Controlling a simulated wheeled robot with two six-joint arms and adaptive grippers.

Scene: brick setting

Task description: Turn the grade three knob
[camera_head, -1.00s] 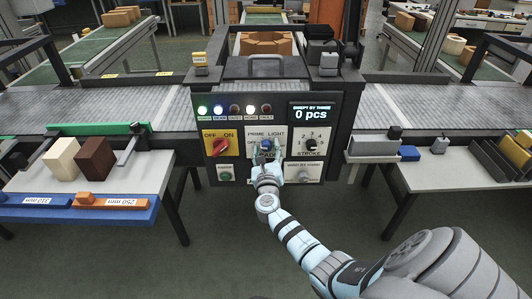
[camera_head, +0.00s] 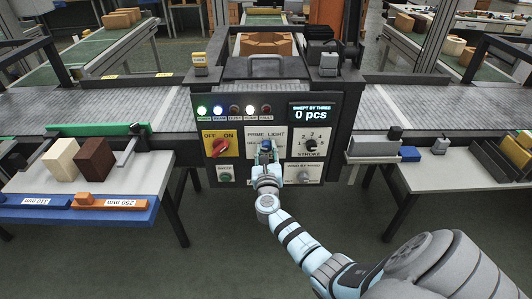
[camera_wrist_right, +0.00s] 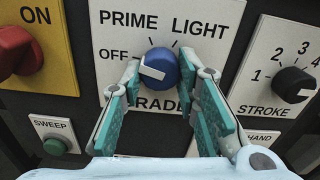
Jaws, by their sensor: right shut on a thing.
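The blue grade knob (camera_wrist_right: 163,66) sits on a white plate (camera_wrist_right: 222,22) marked PRIME, LIGHT and OFF, with part of the GRADE label hidden by my fingers. Its white pointer faces left, toward OFF. The knob (camera_head: 266,144) shows small in the head view, on the front of the machine's control panel. My right gripper (camera_wrist_right: 160,78) has its teal-padded fingers on either side of the knob, shut on it; it also shows in the head view (camera_head: 267,153). My left gripper is out of view.
A red OFF/ON switch (camera_wrist_right: 18,50) is left of the knob and a black STROKE dial (camera_wrist_right: 293,84) is right. A green SWEEP button (camera_wrist_right: 55,146) is below left. The display (camera_head: 311,112) reads 0 pcs. Conveyors flank the machine.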

